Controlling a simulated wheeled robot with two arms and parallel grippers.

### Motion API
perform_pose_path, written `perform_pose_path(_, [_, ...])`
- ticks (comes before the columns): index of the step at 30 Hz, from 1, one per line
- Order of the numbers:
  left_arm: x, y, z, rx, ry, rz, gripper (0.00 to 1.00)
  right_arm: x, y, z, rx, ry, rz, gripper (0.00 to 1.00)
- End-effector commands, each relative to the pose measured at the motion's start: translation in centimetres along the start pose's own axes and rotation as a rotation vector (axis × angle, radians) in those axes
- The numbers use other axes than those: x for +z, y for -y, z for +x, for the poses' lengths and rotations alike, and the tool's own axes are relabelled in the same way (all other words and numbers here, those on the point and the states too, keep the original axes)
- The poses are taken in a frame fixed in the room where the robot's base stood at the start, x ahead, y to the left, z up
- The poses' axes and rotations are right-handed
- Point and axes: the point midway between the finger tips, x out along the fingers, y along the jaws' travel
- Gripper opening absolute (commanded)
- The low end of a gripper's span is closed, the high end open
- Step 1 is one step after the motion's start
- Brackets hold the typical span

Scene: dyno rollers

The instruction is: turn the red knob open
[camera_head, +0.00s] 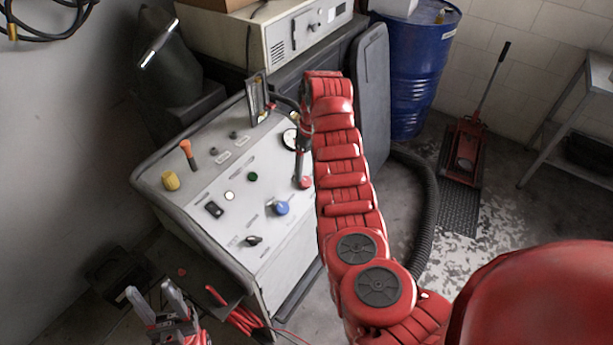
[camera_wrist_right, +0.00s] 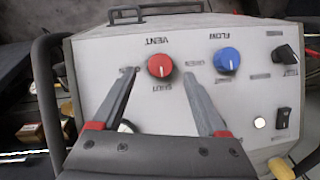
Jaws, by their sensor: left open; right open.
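The red knob (camera_wrist_right: 159,65) sits on the front panel of a white console (camera_wrist_right: 120,58), below an upside-down VENT label in the right wrist view. A SHUT label is under it in that view. It also shows in the head view (camera_head: 305,182), just right of the blue knob. My right gripper (camera_wrist_right: 160,77) is open and empty, with one finger on each side of the red knob in the wrist view. I cannot tell whether the fingers touch it. My left gripper (camera_head: 150,294) is open and empty, low at the left, away from the knob.
A blue knob (camera_wrist_right: 227,61) is close beside my right gripper's finger. The console top carries an orange-tipped lever (camera_head: 187,152), a yellow knob (camera_head: 170,181) and a gauge (camera_head: 290,138). A blue drum (camera_head: 409,75) and red floor jack (camera_head: 466,150) stand behind, to the right.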

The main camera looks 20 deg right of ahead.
Motion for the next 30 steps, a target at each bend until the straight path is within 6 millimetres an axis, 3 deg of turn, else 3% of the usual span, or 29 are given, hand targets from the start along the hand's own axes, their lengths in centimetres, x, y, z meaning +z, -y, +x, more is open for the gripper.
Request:
perform_pose_path(2, [0.0, 0.0, -0.1, 0.0, 0.0, 0.0, 0.5, 0.2, 0.0, 1.6, -0.003, 0.003, 0.002, 0.76])
perform_pose_path(7, [-0.1, 0.0, 0.7, 0.0, 0.0, 0.0, 0.5, 0.0, 0.1, 3.3, -0.003, 0.001, 0.001, 0.76])
perform_pose_path(18, [-0.1, 0.0, 0.7, 0.0, 0.0, 0.0, 0.5, 0.0, 0.1, 4.0, -0.002, -0.001, 0.001, 0.76])
perform_pose_path(30, [-0.1, 0.0, 0.7, 0.0, 0.0, 0.0, 0.5, 0.0, 0.1, 4.0, -0.002, 0.0, 0.0, 0.06])
